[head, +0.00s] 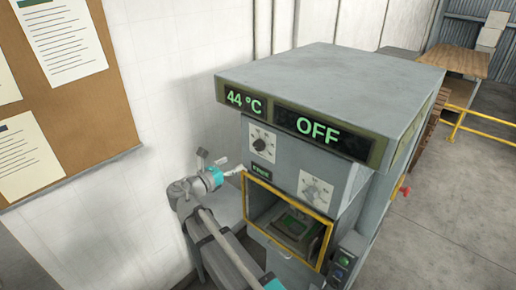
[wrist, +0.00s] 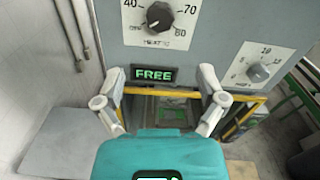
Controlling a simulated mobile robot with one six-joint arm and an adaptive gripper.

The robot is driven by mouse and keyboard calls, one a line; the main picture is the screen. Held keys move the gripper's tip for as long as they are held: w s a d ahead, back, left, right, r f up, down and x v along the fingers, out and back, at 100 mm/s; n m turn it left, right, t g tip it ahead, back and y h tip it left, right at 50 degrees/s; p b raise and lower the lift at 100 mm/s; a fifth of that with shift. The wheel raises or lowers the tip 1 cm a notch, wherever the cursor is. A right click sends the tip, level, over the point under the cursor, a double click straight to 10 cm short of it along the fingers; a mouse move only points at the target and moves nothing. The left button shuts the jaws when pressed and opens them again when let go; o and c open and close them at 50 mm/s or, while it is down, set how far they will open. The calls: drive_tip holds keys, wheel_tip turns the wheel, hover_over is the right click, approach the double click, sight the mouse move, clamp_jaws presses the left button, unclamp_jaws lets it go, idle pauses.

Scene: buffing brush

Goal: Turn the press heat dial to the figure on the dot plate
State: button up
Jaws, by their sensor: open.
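The heat dial (head: 260,144) is a dark round knob on a white scale plate on the grey press (head: 340,75). The press display (head: 245,102) reads 44 °C. My gripper (head: 219,163) is open and empty, left of the press front and apart from the dial. In the wrist view my gripper (wrist: 160,76) has its fingers spread below the dial. I cannot make out a dot plate figure.
A second dial (head: 314,188) sits lower right on the press. Another display (head: 317,128) reads OFF and a small sign (wrist: 153,74) reads FREE. A yellow-framed opening (head: 329,225) lies below. A control box (head: 343,261) stands at right; a notice board (head: 112,110) hangs left.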

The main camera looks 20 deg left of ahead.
sight(257, 148)
drive_tip(key=x, duration=1.2)
drive_tip(key=shift+c, duration=0.3)
drive_tip(key=c, duration=1.1)
